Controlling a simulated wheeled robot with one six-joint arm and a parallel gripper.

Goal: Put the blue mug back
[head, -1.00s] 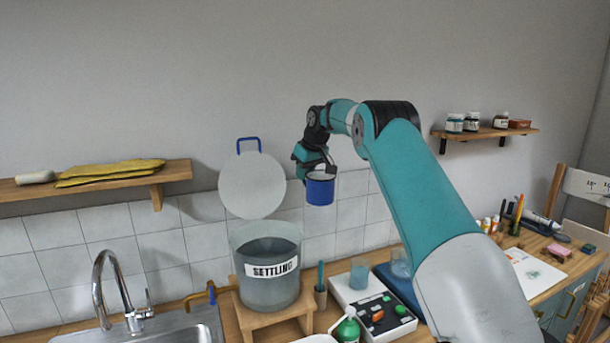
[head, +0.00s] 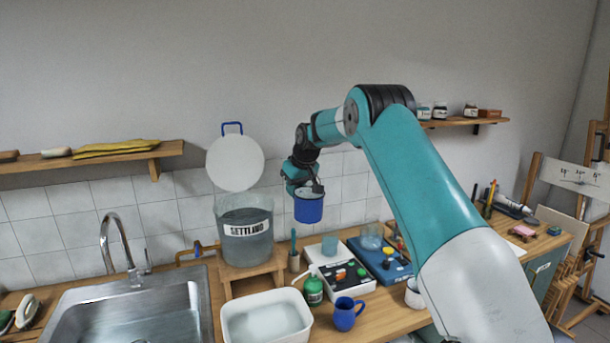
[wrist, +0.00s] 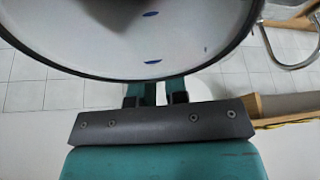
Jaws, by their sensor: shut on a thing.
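My gripper (head: 305,187) is shut on a blue mug (head: 308,211) with a pale inside. The mug hangs upright in the air, to the right of the bucket and above the worktop. In the wrist view the fingers (wrist: 155,95) meet the edge of a large round white shape with blue marks, which looks like the held mug (wrist: 150,45) close up. A second, darker blue mug (head: 346,314) with a handle stands on the worktop, beside a green bottle.
A bucket marked SETTLING (head: 245,240) stands on a wooden stand (head: 252,275). A white basin (head: 266,318), a green bottle (head: 313,291), a white control box (head: 335,268) and a blue box (head: 382,261) crowd the worktop. A sink (head: 140,310) is at left. A wall shelf (head: 100,158) holds yellow cloths.

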